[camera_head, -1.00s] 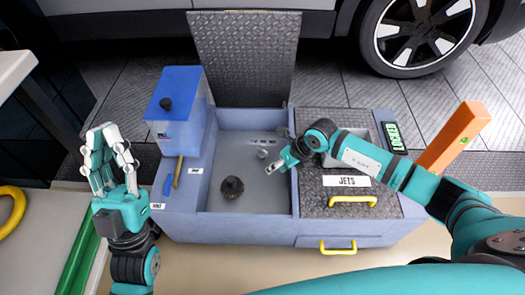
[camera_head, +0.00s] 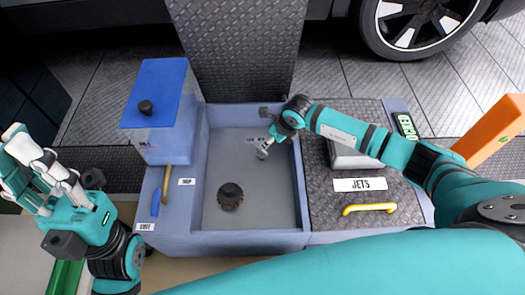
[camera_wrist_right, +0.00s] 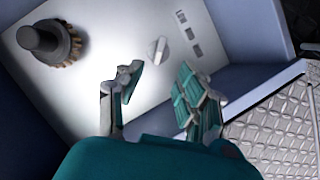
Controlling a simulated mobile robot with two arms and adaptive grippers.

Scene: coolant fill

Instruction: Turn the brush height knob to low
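A small grey knob (camera_wrist_right: 158,50) with a pale raised bar stands on the grey floor of an open bay; a row of small dark label marks (camera_wrist_right: 188,32) runs beside it. The lettering is too small to read, so I cannot tell its setting. My right gripper (camera_wrist_right: 158,88) is open and empty, with its fingers spread just short of the knob and no visible contact. In the head view the right gripper (camera_head: 271,143) is close to the knob (camera_head: 262,153) and partly covers that area. My left gripper (camera_head: 28,165) is open and empty at the far left.
A dark brush-like post (camera_head: 230,196) stands in the bay. The bay walls (camera_head: 303,215) are close to the right gripper. A blue box (camera_head: 155,92) stands left, a raised tread-plate lid (camera_head: 240,45) behind, and a JETS panel (camera_head: 360,184) right.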

